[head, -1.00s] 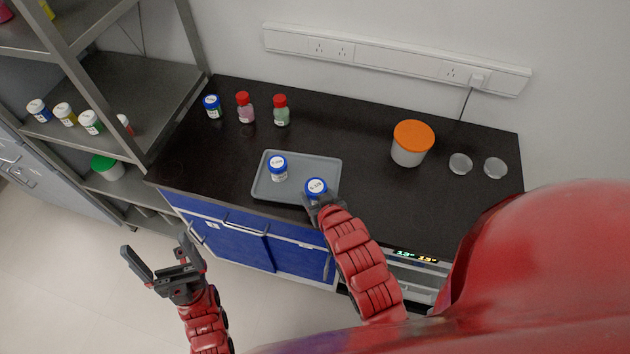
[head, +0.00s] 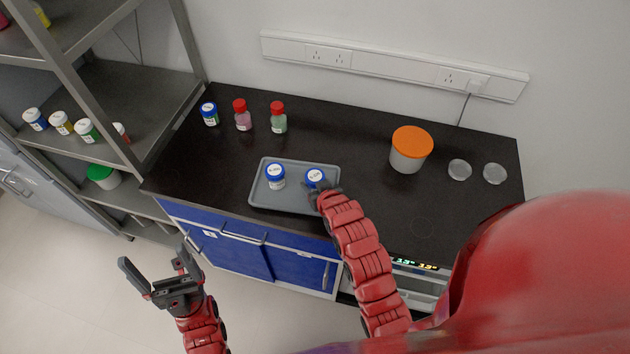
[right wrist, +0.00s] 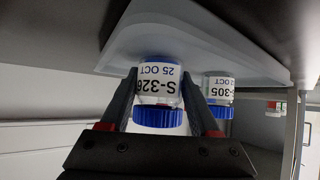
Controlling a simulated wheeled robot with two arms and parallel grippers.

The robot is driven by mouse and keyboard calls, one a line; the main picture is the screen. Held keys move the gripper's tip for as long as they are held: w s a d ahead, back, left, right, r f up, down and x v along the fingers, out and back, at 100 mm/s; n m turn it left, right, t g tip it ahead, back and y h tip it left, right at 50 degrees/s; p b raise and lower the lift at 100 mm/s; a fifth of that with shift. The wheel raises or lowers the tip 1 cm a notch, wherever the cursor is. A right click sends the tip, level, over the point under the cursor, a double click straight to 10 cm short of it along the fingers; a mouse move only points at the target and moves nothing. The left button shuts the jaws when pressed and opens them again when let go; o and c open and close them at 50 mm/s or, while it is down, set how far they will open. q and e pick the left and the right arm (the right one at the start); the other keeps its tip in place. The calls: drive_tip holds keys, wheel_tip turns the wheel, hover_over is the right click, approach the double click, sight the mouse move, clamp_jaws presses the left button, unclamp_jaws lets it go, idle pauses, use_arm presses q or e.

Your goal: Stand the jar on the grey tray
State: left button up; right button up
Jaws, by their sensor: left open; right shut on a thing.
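The grey tray (head: 293,204) lies on the dark bench top. My right gripper (head: 319,189) is shut on a clear jar with a blue lid (head: 314,175), over the right part of the tray. In the right wrist view, which is upside down, this jar (right wrist: 158,86) is labelled S-326 and sits between the fingers (right wrist: 160,108). It looks upright with its base at or just above the tray; I cannot tell if they touch. A similar blue-lidded jar (head: 275,178), labelled S-305 (right wrist: 218,90), stands on the tray's left part. My left gripper (head: 165,275) is open and empty, away from the bench.
A blue-lidded jar (head: 209,114) and two red-capped bottles (head: 242,117) (head: 278,119) stand behind the tray. An orange-lidded tub (head: 409,152) and two clear dishes (head: 460,170) (head: 494,173) are at right. A shelf rack (head: 120,95) stands at left.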

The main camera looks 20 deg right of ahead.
drive_tip(key=shift+f, duration=0.1)
drive_tip(key=o, duration=1.4)
drive_tip(key=shift+o, duration=0.2)
